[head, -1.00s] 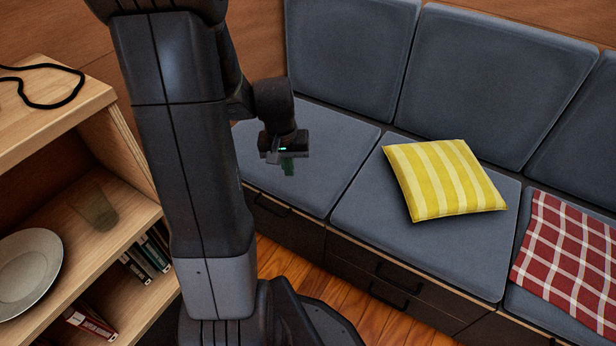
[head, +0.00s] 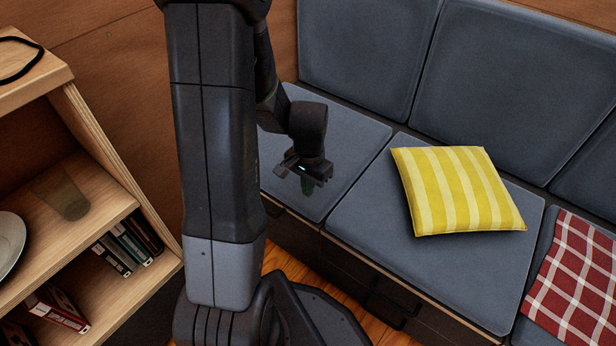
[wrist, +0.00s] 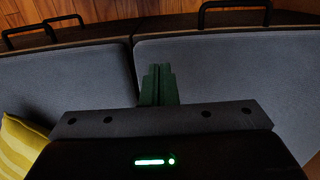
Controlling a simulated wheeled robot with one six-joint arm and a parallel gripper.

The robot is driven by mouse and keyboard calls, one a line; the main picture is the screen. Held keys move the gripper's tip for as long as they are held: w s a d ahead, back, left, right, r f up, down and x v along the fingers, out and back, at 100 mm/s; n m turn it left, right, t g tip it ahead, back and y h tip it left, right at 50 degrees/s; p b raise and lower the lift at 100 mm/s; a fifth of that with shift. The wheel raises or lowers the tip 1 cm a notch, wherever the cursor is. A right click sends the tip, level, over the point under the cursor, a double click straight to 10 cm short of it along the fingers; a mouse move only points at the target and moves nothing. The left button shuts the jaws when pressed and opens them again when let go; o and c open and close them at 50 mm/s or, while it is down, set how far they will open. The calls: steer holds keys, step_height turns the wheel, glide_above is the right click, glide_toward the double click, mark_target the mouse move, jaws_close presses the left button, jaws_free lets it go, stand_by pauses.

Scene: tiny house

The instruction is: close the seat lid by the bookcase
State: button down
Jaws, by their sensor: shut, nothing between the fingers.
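The seat lid by the bookcase (head: 340,135) is the grey-cushioned left seat of the bench. It looks flat and about level with the middle seat (head: 400,255) beside it, with a thin gap between them. In the wrist view the lid (wrist: 235,75) fills the right side and the middle seat (wrist: 75,80) the left. My gripper (head: 308,185) is over the front part of the lid, fingers pointing down. Its green fingers (wrist: 158,85) are together and empty, near the gap. Whether they touch the cushion I cannot tell. My arm hides the lid's left part.
A yellow striped pillow (head: 458,190) lies on the middle seat, and a red checked cloth (head: 580,275) on the right seat. The bookcase (head: 120,165) stands left of my arm, holding a glass, books and a plate. Drawer handles (wrist: 235,8) line the bench front.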

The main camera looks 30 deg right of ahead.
steer(key=shift+f+b, duration=0.6)
steer(key=shift+f, duration=1.25)
steer(key=shift+s+a+f+b, duration=0.15)
steer(key=shift+f+b, duration=0.2)
steer(key=shift+f, duration=0.25)
steer(key=shift+a+f+b, duration=0.1)
steer(key=shift+f+b, duration=0.25)
steer(key=shift+f, duration=0.2)
steer(key=shift+s+a+f, duration=0.2)
steer(key=shift+a+f, duration=0.05)
steer(key=shift+f, duration=0.1)
steer(key=shift+a+f+b, duration=0.1)
steer(key=shift+b, duration=0.2)
step_height(320, 180, up, 16)
steer(key=f+p, duration=0.1)
steer(key=p, duration=0.7)
glide_above(305, 206)
steer(key=shift+s+r, duration=0.25)
steer(key=shift+s, duration=0.05)
